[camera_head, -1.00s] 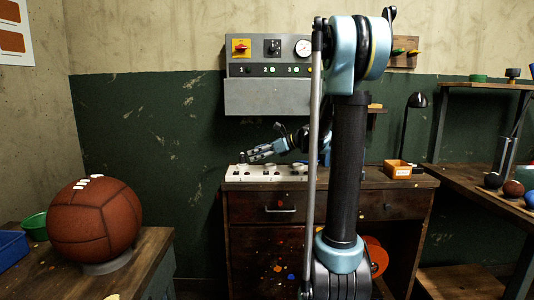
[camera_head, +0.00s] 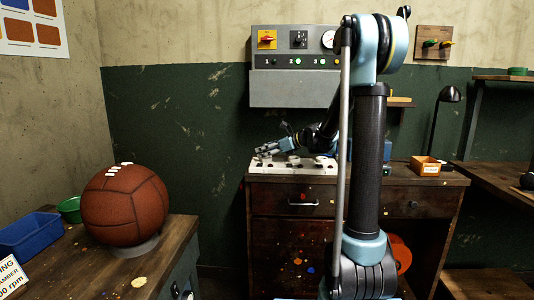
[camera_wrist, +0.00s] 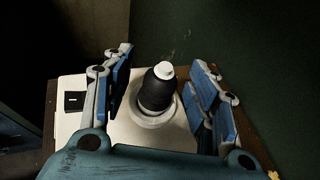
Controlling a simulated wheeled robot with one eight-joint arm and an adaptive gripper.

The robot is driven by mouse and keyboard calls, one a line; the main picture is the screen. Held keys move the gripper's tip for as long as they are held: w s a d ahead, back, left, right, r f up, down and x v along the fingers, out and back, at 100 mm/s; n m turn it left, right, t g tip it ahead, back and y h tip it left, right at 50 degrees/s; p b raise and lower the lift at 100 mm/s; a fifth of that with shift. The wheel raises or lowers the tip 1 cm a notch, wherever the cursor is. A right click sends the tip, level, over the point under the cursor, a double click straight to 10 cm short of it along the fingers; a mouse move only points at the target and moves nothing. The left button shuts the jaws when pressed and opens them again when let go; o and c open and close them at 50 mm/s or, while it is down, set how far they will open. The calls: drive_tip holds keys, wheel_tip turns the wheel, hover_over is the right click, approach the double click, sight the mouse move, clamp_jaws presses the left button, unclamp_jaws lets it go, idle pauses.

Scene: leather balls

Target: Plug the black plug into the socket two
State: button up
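The black plug (camera_wrist: 156,92), a dark rounded body with a white tip, stands in a pale round holder (camera_wrist: 150,118) on a white board (camera_wrist: 72,128) in the wrist view. My gripper (camera_wrist: 162,78) is open, with one blue-padded finger on each side of the plug and gaps between. In the head view my gripper (camera_head: 268,150) is low over the left part of the white board (camera_head: 262,168).
The board lies on a wooden cabinet (camera_head: 275,228) under the panel. An orange box (camera_head: 425,167) and a black lamp (camera_head: 449,95) are to the right. A brown ball (camera_head: 125,205) and a blue bin (camera_head: 30,236) are on the left table.

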clamp_jaws()
drive_tip(key=shift+r, duration=0.2)
drive_tip(key=shift+r, duration=0.8)
drive_tip(key=shift+r, duration=0.35)
drive_tip(key=shift+r, duration=0.35)
drive_tip(key=shift+r, duration=0.6)
